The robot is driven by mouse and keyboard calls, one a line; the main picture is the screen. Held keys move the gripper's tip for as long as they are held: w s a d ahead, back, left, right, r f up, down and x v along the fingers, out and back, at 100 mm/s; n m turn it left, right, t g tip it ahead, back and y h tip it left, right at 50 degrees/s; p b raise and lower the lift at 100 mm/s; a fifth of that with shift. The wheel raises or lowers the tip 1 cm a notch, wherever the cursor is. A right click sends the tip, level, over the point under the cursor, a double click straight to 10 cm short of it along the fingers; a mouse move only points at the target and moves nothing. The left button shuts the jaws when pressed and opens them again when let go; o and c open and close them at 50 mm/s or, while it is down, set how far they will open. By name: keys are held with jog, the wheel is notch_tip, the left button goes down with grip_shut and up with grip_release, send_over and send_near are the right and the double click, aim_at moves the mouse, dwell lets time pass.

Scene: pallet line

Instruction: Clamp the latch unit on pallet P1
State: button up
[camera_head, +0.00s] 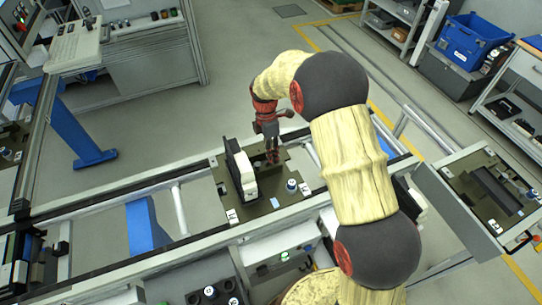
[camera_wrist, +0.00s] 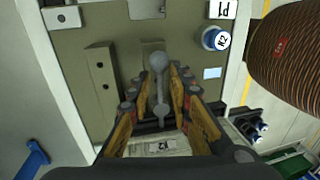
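The latch unit (camera_head: 240,170) is a dark and white upright block on the pallet (camera_head: 225,197), which carries the P1 label in the wrist view (camera_wrist: 218,9). Its light body, with a small label, seems to show at the bottom of the wrist view (camera_wrist: 160,146). A grey lever with a round knob (camera_wrist: 158,62) stands between the fingers of my gripper (camera_wrist: 160,78). The fingers are partly apart, with a small gap visible beside the lever; contact is not clear. In the head view my gripper (camera_head: 272,153) points down just right of the latch unit.
A blue-ringed post marked N2 (camera_wrist: 215,39) and a grey block (camera_wrist: 101,83) stand on the pallet near my gripper. Another pallet (camera_head: 490,190) lies at the right. A blue bin (camera_head: 470,40) stands on a cabinet behind. The conveyor rails run beside the pallet.

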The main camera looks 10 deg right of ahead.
jog(key=o, duration=0.5)
jog(key=r, duration=0.4)
jog(key=w+r, duration=0.1)
jog(key=r, duration=0.2)
jog(key=w+r, duration=0.1)
jog(key=r, duration=0.3)
jog(key=shift+w+a+r, duration=0.1)
jog(key=shift+a+r, duration=0.15)
jog(key=shift+r, duration=0.1)
